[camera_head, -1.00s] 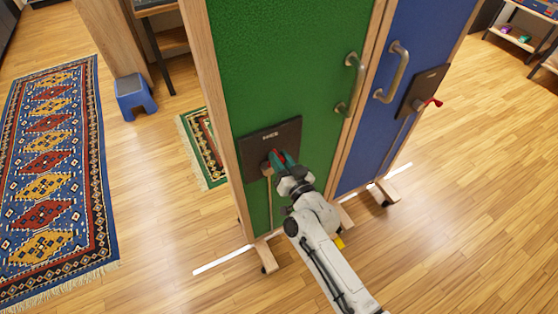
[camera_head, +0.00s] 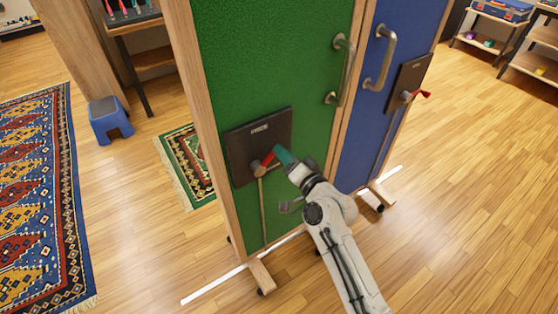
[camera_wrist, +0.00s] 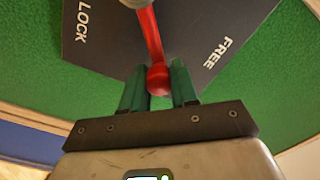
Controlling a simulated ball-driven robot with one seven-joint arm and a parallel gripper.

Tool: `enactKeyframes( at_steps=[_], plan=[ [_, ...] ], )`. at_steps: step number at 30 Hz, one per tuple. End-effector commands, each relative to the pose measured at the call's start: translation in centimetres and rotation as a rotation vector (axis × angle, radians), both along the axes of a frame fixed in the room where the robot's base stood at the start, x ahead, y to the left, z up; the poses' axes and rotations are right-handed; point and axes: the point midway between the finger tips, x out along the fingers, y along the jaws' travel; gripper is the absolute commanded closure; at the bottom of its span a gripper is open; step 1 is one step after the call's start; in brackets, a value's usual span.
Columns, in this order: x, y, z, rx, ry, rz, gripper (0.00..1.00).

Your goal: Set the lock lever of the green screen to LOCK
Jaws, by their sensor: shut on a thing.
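The green screen (camera_head: 275,60) stands upright with a dark lock plate (camera_head: 240,140) low on its face. The red lock lever (camera_head: 268,157) points up and right from its round pivot on the plate. In the wrist view the plate reads LOCK at left and FREE at right, and the lever (camera_wrist: 150,40) with its ball end lies between the two words. My gripper (camera_head: 282,154) is at the plate's right side. Its teal fingers (camera_wrist: 158,88) are shut around the ball end of the lever, one on each side.
A blue screen (camera_head: 400,60) with its own plate and red lever (camera_head: 421,94) adjoins at right. Bar handles (camera_head: 342,70) stick out above my arm. Wooden feet (camera_head: 262,275) stand on the floor below.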

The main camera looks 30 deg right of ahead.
Motion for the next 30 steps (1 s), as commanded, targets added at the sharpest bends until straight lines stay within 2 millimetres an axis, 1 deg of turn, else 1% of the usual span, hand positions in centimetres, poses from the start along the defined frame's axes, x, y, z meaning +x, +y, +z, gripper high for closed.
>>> enactKeyframes(
  at_steps=[1, 3, 15, 21, 30],
  plan=[
    [0.0, -0.6, -0.3, 0.042, -0.006, -0.007, 1.0],
    [0.0, -0.9, -0.8, 0.108, -0.005, -0.006, 1.0],
    [0.0, -2.0, -3.1, 0.439, -0.007, -0.007, 1.0],
    [0.1, -2.1, -4.0, 0.544, -0.006, -0.006, 1.0],
    [0.1, -2.2, -4.5, 0.613, -0.006, -0.006, 1.0]
  ],
)
